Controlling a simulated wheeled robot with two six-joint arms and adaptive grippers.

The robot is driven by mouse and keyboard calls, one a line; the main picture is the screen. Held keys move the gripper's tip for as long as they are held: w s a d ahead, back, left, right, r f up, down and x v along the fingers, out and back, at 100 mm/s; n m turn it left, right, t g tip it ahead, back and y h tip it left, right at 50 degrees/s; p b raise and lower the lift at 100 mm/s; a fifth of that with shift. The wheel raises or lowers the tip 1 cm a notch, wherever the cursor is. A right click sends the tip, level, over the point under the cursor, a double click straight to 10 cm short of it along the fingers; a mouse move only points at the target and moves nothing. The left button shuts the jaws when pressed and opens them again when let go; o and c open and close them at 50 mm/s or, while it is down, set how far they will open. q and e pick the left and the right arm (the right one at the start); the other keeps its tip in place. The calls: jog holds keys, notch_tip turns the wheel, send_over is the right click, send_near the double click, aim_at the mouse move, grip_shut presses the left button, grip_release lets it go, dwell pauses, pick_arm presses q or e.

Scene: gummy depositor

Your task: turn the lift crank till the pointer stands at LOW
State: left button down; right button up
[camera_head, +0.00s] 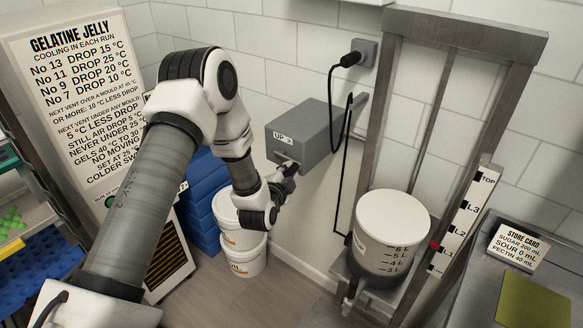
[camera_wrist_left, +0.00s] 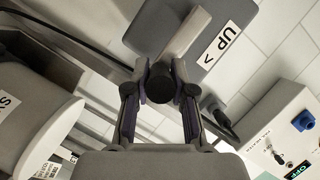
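The lift crank is on the side of a grey gearbox (camera_head: 300,135) labelled "UP >"; its pale crank arm (camera_wrist_left: 186,34) and dark round knob (camera_wrist_left: 160,84) show in the left wrist view. My left gripper (camera_head: 287,176) is at the crank, its two fingers (camera_wrist_left: 162,80) closed in on both sides of the knob. In the head view the gripper mostly hides the knob. The red pointer (camera_head: 435,245) stands at about L1 on the white scale (camera_head: 466,216); the lowest mark is small and blurred. My right gripper is not in view.
A white pot (camera_head: 392,218) with a grey base sits on the lift carriage inside the metal frame (camera_head: 382,110). A black cable (camera_head: 333,85) runs by the gearbox. White buckets (camera_head: 243,262) and blue crates (camera_head: 200,205) stand below my left arm. A bench with a store card (camera_head: 518,246) is right.

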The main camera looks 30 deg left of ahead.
pick_arm(q)
jog(key=r+p, duration=0.3)
jog(key=shift+a+r, duration=0.35)
jog(key=shift+r, duration=0.05)
jog(key=shift+a+f, duration=0.15)
jog(key=shift+f, duration=0.05)
jog(key=shift+r, duration=0.15)
jog(key=a+r+p, duration=0.2)
jog(key=a+p, duration=0.3)
jog(key=a, duration=0.4)
jog(key=shift+w+r+p, duration=0.3)
jog(key=shift+w+r, duration=0.1)
